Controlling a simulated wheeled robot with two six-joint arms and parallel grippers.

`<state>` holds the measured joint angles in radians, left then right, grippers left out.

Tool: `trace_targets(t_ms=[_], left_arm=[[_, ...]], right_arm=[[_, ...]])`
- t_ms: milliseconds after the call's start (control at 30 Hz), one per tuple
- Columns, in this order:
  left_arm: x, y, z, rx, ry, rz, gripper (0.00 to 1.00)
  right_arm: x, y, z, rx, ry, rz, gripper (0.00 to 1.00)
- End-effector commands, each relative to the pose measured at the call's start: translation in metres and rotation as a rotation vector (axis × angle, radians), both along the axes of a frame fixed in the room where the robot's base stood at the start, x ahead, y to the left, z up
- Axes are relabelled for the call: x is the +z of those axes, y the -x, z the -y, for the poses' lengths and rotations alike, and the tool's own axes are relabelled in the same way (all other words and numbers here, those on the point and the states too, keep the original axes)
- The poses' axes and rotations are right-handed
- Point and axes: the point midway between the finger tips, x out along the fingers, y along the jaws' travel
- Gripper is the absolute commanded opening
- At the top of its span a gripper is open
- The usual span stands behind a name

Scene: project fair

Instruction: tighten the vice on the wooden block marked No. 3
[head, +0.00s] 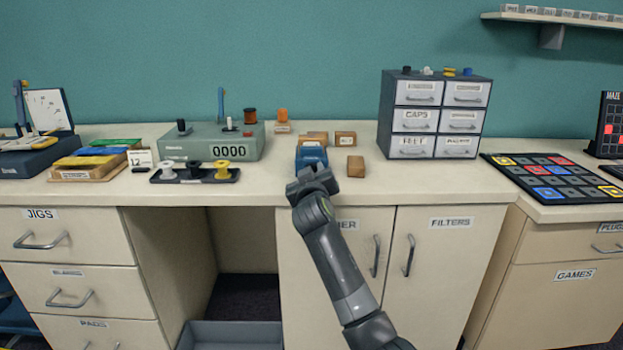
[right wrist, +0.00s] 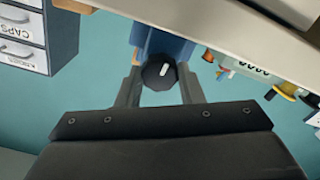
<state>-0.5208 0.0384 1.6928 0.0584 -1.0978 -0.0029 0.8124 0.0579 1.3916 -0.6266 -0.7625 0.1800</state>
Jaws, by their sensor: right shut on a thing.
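The blue vice (head: 311,155) stands near the counter's front edge in the head view. In the right wrist view its blue body (right wrist: 165,44) is behind a dark round knob (right wrist: 158,72) with a white mark. My right gripper (head: 313,178) is at the vice's front, its two fingers on either side of the knob and shut on it. Wooden blocks lie at and behind the vice, one (head: 314,138) directly behind or in it. I cannot tell whether it sits between the jaws, and no number is readable. My left gripper is out of view.
A loose wooden block (head: 355,166) lies right of the vice, another (head: 345,138) farther back. The grey drawer cabinet (head: 433,115) stands to the right. The green counter box (head: 211,143) and black spool tray (head: 195,174) stand to the left.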

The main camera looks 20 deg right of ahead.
Motion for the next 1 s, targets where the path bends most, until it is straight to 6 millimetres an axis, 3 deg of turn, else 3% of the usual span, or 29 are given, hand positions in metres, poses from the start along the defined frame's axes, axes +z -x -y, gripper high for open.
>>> trace_targets(t_ms=[433,1000], left_arm=[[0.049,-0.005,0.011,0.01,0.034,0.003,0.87],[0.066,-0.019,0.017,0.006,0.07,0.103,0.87]], right_arm=[[-0.004,0.0,0.001,-0.001,-0.408,0.113,0.11],[-0.004,0.0,0.002,-0.001,-0.924,0.261,0.11]])
